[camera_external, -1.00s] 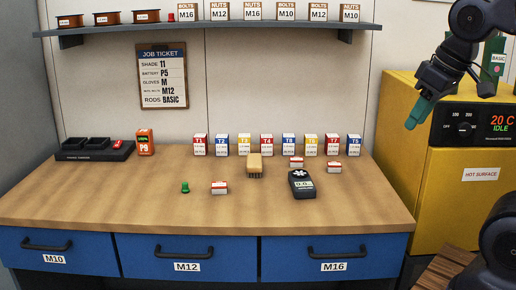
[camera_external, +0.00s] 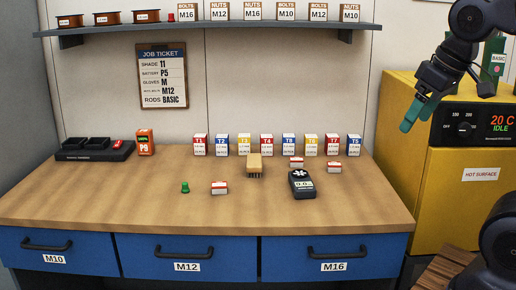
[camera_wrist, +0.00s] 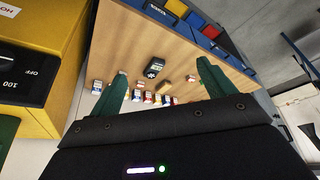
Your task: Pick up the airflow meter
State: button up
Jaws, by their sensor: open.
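The airflow meter (camera_external: 302,184) is a dark handheld device with a white fan symbol and a small pale display. It lies on the wooden workbench (camera_external: 130,200), right of centre and near the front. My gripper (camera_external: 411,119) is up at the right, in front of the yellow oven and well apart from the meter. In the wrist view my gripper (camera_wrist: 164,85) shows two green fingers spread wide with nothing held. The meter (camera_wrist: 154,68) appears beyond and between the fingers, at a distance.
A wooden-handled brush (camera_external: 254,165), red-and-white boxes (camera_external: 219,187) and a green item (camera_external: 185,187) lie around the meter. Several labelled boxes (camera_external: 267,145) line the back. The yellow oven (camera_external: 455,190) stands right of the bench. A shelf (camera_external: 210,28) hangs above.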

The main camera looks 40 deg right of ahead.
jog(key=w+d+f+m+g, duration=0.1)
jog(key=w+d+f+m, duration=0.15)
jog(key=w, duration=0.45)
jog(key=w+d+f+m, duration=0.1)
jog(key=w+f, duration=0.2)
jog(key=w, duration=0.5)
jog(key=m+h, duration=0.3)
jog(key=m, duration=0.2)
send_near(302, 180)
jog(key=shift+n, duration=0.25)
jog(key=shift+x, duration=4.4)
jog(key=c, duration=1.2)
